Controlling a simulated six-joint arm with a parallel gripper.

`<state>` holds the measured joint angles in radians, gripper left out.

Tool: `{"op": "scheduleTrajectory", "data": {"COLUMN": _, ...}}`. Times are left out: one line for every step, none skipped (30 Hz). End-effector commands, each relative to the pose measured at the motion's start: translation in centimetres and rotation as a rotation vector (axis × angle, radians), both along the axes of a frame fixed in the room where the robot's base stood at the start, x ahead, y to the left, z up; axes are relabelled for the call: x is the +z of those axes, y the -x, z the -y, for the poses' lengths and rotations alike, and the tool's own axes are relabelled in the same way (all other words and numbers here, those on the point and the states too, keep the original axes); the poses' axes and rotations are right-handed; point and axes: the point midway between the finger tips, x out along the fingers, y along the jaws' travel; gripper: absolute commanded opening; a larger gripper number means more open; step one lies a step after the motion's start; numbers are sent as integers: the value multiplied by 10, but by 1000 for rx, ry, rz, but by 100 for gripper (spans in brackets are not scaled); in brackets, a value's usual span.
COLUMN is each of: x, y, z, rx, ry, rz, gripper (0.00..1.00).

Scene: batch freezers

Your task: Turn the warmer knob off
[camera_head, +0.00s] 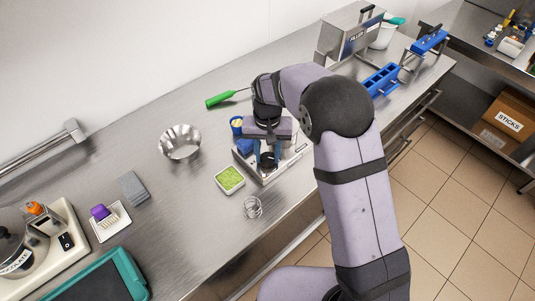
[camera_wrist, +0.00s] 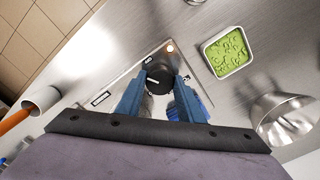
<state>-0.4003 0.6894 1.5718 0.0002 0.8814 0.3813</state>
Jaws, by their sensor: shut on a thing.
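My gripper (camera_head: 266,153) points down over a flat silver unit (camera_head: 288,169) on the steel counter. In the wrist view its two blue fingers stand on either side of a round black knob (camera_wrist: 159,79) and are shut on it. The knob has a short white mark on its face, pointing towards the left of that view. A small pale orange light (camera_wrist: 170,48) shows near the corner of the unit's top (camera_wrist: 128,75). In the head view, my gripper hides most of the knob and part of the unit.
A steel bowl (camera_head: 180,142) and a green-handled tool (camera_head: 221,99) are behind left. A chocolate-labelled machine (camera_head: 24,250) stands at far left. Blue racks (camera_head: 382,80) stand right.

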Motion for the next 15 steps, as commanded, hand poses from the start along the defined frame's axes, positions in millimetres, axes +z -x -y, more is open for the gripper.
{"op": "scheduleTrajectory", "data": {"x": 1, "y": -1, "z": 0, "rx": -44, "ry": -1, "rz": 5, "gripper": 12}}
{"op": "scheduleTrajectory", "data": {"x": 1, "y": -1, "z": 0, "rx": -72, "ry": -1, "rz": 5, "gripper": 12}}
{"op": "scheduleTrajectory", "data": {"x": 1, "y": -2, "z": 0, "rx": -109, "ry": -1, "rz": 5, "gripper": 12}}
{"op": "scheduleTrajectory", "data": {"x": 2, "y": -2, "z": 0, "rx": -135, "ry": -1, "rz": 5, "gripper": 12}}
{"op": "scheduleTrajectory", "data": {"x": 2, "y": -2, "z": 0, "rx": -160, "ry": -1, "rz": 5, "gripper": 12}}
{"op": "scheduleTrajectory", "data": {"x": 2, "y": -2, "z": 0, "rx": -194, "ry": -2, "rz": 5, "gripper": 12}}
{"op": "scheduleTrajectory", "data": {"x": 2, "y": -2, "z": 0, "rx": -218, "ry": -2, "rz": 5, "gripper": 12}}
{"op": "scheduleTrajectory", "data": {"x": 2, "y": -2, "z": 0, "rx": -242, "ry": -2, "rz": 5, "gripper": 12}}
{"op": "scheduleTrajectory", "data": {"x": 2, "y": -2, "z": 0, "rx": -271, "ry": -2, "rz": 5, "gripper": 12}}
{"op": "scheduleTrajectory", "data": {"x": 2, "y": -2, "z": 0, "rx": -292, "ry": -2, "rz": 5, "gripper": 12}}
{"op": "scheduleTrajectory", "data": {"x": 2, "y": -2, "z": 0, "rx": -311, "ry": -2, "rz": 5, "gripper": 12}}
{"op": "scheduleTrajectory", "data": {"x": 2, "y": -2, "z": 0, "rx": -336, "ry": -2, "rz": 5, "gripper": 12}}
{"op": "scheduleTrajectory", "data": {"x": 2, "y": -2, "z": 0, "rx": -354, "ry": -2, "rz": 5, "gripper": 12}}
{"op": "scheduleTrajectory", "data": {"x": 2, "y": -2, "z": 0, "rx": -369, "ry": -2, "rz": 5, "gripper": 12}}
{"op": "scheduleTrajectory", "data": {"x": 2, "y": -2, "z": 0, "rx": -389, "ry": -2, "rz": 5, "gripper": 12}}
